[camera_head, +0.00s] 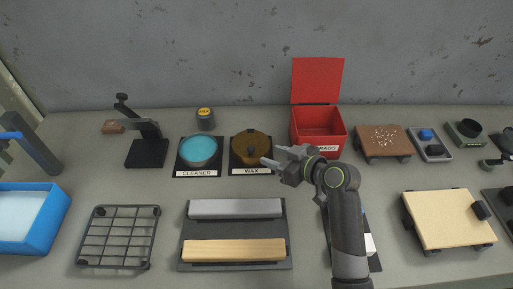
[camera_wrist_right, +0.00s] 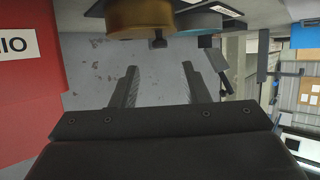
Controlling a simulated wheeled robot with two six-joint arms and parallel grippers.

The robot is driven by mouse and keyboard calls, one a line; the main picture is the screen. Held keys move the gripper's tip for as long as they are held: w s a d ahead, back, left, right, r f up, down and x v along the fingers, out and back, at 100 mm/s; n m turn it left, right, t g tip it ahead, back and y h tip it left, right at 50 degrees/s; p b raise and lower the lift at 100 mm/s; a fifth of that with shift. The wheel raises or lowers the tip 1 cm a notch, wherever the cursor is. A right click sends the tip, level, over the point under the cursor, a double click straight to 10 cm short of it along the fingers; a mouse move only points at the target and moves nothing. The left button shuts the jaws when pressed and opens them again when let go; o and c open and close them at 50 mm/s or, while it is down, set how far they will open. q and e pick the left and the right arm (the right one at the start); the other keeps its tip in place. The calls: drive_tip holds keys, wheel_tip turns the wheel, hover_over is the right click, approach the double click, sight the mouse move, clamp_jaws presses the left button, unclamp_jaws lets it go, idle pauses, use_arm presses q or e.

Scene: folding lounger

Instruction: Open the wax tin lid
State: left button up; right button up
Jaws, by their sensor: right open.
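The wax tin (camera_head: 250,147) stands on a dark mat labelled WAX near the back middle of the bench. My left gripper is not in view.
The open red bin (camera_head: 320,145) is close to my right gripper, with its lid (camera_head: 317,80) raised. The blue cleaner tin (camera_head: 198,150) stands left of the wax. A rack (camera_head: 235,208) with grey and wooden bars lies in front. A dark jar (camera_head: 205,122) is behind.

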sight(252, 148)
drive_tip(key=x, duration=0.7)
drive_tip(key=shift+w+a+f+p, duration=0.15)
drive_tip(key=shift+a+f+p, duration=0.05)
drive_tip(key=shift+p, duration=0.1)
clamp_jaws()
